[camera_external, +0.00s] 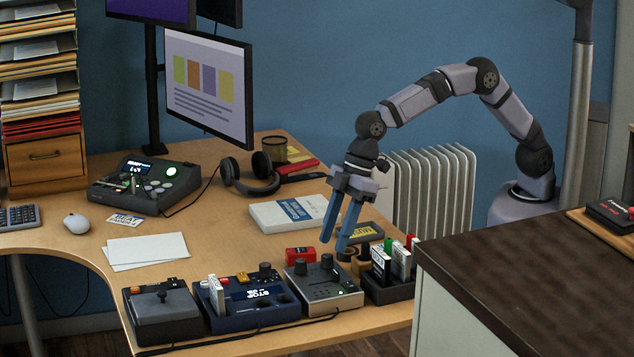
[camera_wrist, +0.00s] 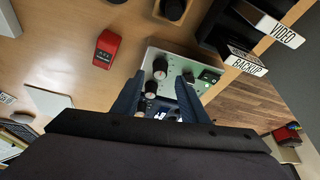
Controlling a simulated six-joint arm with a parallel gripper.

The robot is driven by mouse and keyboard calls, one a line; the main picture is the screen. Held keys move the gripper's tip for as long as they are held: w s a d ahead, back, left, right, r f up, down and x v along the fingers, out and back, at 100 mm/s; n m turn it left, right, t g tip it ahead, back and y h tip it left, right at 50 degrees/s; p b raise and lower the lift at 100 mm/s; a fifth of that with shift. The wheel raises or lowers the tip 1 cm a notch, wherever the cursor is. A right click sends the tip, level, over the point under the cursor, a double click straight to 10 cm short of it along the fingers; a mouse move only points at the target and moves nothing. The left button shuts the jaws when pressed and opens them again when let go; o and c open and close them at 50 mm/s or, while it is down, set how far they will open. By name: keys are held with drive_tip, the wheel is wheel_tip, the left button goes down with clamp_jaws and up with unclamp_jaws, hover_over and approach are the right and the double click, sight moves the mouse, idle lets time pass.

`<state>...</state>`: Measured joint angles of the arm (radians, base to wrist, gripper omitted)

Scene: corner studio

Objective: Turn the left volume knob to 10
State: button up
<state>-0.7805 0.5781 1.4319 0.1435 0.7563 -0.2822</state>
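A grey control box (camera_external: 335,290) with two dark knobs stands near the front edge of the desk. In the external view one knob (camera_external: 300,267) is on the left and the other (camera_external: 326,262) on the right. In the wrist view the box (camera_wrist: 184,63) shows below me, with its knobs (camera_wrist: 160,66) and (camera_wrist: 151,88) between my fingers. My gripper (camera_external: 334,244) hangs above and behind the box, its two blue fingers apart and empty. The fingers also show in the wrist view (camera_wrist: 160,82). No knob is held. The knob settings are too small to read.
A dark rack (camera_external: 390,290) of labelled cartridges stands right of the box, and a blue display device (camera_external: 250,315) left of it. A small red box (camera_external: 300,253) sits close behind. The brown counter (camera_external: 530,270) rises at right. The middle of the desk is fairly clear.

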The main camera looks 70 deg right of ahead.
sight(328, 255)
drive_tip(key=shift+x, duration=1.95)
clamp_jaws()
